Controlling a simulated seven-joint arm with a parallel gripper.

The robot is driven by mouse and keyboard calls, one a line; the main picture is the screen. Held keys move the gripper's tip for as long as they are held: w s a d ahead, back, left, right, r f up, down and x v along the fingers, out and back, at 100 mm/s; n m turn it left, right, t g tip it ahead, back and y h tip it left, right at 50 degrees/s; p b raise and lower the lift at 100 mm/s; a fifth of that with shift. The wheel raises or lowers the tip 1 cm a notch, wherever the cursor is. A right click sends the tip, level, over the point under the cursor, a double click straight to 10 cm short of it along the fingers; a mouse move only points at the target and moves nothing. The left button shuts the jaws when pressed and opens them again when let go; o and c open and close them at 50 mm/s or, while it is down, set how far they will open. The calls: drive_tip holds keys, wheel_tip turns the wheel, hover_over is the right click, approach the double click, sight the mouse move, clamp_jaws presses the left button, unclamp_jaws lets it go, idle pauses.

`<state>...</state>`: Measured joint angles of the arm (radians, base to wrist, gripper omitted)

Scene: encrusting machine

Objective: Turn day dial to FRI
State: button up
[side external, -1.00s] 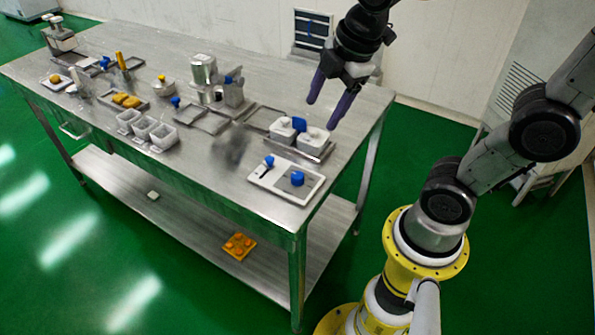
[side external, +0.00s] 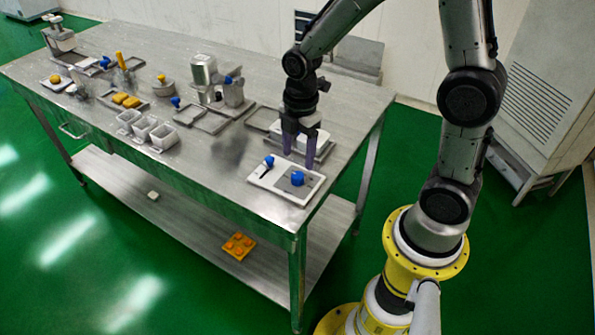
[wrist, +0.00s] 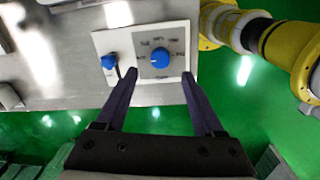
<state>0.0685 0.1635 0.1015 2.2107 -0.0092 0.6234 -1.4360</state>
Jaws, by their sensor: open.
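The day dial is a round blue knob (side external: 297,178) on a grey square at the right of a white panel (side external: 262,184) on the table's near right corner. In the wrist view the blue dial (wrist: 160,59) sits between and beyond my fingertips, with small labels around it too blurred to read. A white mark shows on the dial's left side. A blue lever (wrist: 109,62) stands left of it in a slot. My gripper (side external: 300,160) is open, pointing down just behind the panel. Its two purple fingers (wrist: 157,78) touch nothing that I can see.
White containers on a tray (side external: 322,150) stand right behind the panel, partly hidden by my gripper. Grey trays, white cups (side external: 163,136) and a metal machine (side external: 204,72) lie farther left. The table's front edge is close to the panel.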

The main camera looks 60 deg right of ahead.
sight(297, 175)
wheel_tip(297, 175, down, 6)
drive_tip(key=shift+w+f, duration=0.1)
drive_tip(key=shift+f, duration=0.15)
clamp_jaws()
idle(0.4)
